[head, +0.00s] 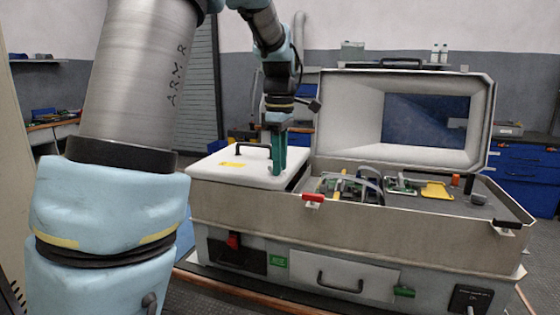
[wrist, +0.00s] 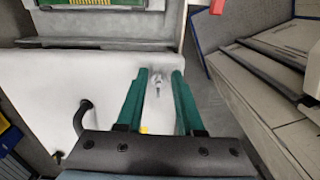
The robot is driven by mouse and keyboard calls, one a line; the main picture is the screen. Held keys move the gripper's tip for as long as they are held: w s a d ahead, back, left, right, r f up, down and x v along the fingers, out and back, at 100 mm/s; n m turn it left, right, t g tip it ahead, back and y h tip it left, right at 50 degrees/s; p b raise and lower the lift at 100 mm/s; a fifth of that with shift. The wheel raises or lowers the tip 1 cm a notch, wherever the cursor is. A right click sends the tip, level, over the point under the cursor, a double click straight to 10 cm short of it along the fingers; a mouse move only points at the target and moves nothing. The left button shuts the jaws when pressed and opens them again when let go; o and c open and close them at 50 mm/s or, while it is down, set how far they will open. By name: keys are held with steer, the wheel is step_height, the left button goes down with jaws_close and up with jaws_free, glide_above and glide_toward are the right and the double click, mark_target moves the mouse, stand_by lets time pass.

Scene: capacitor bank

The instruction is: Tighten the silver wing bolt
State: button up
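The small silver wing bolt (wrist: 157,81) stands on the white lid (wrist: 55,85) near the lid's edge. In the wrist view it shows between the two green fingers of my gripper (wrist: 161,73). The fingers are apart, one on each side of the bolt, and I see no contact. In the head view my gripper (head: 278,172) points down over the right part of the white lid (head: 215,173). There the bolt cannot be made out. How far the fingertips are above the lid is hard to tell.
A black handle (head: 253,146) rises from the lid; it shows left of my fingers in the wrist view (wrist: 83,115). The case's raised cover (head: 335,110) stands behind open electronics (head: 345,188). A red latch (head: 313,198) sits on the front rim.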

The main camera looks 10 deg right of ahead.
jaws_close()
stand_by(0.3)
stand_by(1.2)
